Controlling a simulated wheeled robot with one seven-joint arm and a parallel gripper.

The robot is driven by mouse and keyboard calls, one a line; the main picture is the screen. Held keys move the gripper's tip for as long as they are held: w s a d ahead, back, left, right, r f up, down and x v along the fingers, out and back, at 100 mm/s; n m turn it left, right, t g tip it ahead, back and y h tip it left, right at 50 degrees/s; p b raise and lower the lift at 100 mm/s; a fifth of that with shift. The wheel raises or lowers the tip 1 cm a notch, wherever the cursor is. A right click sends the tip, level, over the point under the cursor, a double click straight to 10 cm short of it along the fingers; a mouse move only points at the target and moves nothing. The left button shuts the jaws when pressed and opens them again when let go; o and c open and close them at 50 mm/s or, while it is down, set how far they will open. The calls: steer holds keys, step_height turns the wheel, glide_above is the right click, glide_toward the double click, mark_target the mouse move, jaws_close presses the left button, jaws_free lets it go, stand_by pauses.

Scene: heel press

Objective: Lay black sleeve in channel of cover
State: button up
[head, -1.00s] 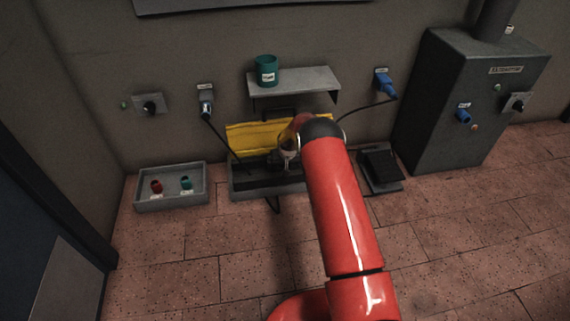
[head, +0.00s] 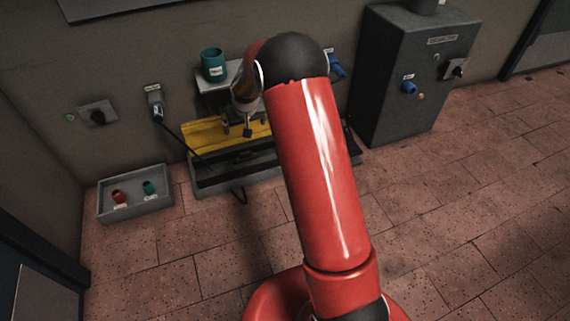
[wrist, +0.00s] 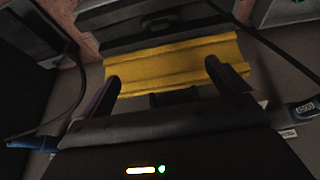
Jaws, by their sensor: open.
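The yellow cover (head: 205,134) stands tilted at the back of a grey press base (head: 212,184) under the shelf. In the wrist view the cover (wrist: 180,62) shows long folds running along it, which may be its channel. My gripper (head: 247,125) is open in front of and above the cover, partly behind my arm. In the wrist view its two fingers (wrist: 168,85) stand wide apart before the cover. A small dark block (wrist: 174,97) shows between them; I cannot tell whether it is the black sleeve. No other black sleeve can be made out.
A grey tray (head: 134,209) with a red piece (head: 118,196) and a teal piece (head: 149,187) lies left. A teal cup (head: 213,66) stands on the wall shelf (head: 205,86). A cable (head: 182,140) hangs by the cover. A grey cabinet (head: 405,95) stands right.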

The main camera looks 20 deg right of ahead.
steer(key=s+r, duration=1.8)
steer(key=r, duration=0.2)
steer(key=s+r+t, duration=0.1)
steer(key=s+r, duration=0.1)
steer(key=s, duration=2.1)
steer(key=shift+s+r, duration=0.15)
steer(key=shift+r, duration=0.05)
step_height(320, 180, up, 11)
steer(key=p, duration=1.1)
steer(key=shift+r, duration=0.15)
steer(key=shift+c, duration=0.3)
